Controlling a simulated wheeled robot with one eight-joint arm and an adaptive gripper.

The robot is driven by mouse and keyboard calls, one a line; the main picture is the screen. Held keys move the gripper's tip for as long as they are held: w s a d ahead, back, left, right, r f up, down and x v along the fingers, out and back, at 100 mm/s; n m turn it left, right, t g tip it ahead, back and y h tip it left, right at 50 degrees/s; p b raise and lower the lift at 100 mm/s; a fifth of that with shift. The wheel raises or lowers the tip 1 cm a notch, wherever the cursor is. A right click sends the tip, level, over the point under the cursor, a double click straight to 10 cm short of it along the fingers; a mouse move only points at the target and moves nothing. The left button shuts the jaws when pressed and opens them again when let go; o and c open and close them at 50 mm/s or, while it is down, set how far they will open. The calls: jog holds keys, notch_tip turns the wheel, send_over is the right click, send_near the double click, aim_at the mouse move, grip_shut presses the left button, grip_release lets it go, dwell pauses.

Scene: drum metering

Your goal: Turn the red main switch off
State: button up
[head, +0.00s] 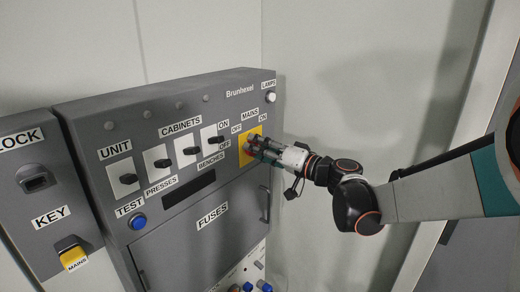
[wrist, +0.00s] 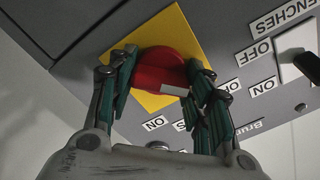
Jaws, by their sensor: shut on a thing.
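The red main switch (wrist: 160,70) is a round red knob with a white mark, on a yellow square plate (wrist: 188,40). In the head view the yellow plate (head: 243,131) sits at the upper right of the grey panel, under the "MAINS" label, with "OFF" and "ON" labels beside it. My gripper (head: 258,146) reaches the plate from the right and hides most of the knob there. In the wrist view my gripper's fingers (wrist: 163,82) are on both sides of the red knob, closed on it. The white mark on the knob shows near the right finger.
Left of the mains switch are several black cabinet switches (head: 188,151) on white plates. Below are a dark display (head: 188,189), the fuses door (head: 215,235) with a handle (head: 265,204), and a blue button (head: 138,221). A yellow mains key (head: 74,258) is at lower left. A wall stands close on the right.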

jog(key=shift+f+n, duration=0.1)
jog(key=shift+n, duration=0.2)
jog(key=o, duration=1.1)
jog(key=v, duration=1.2)
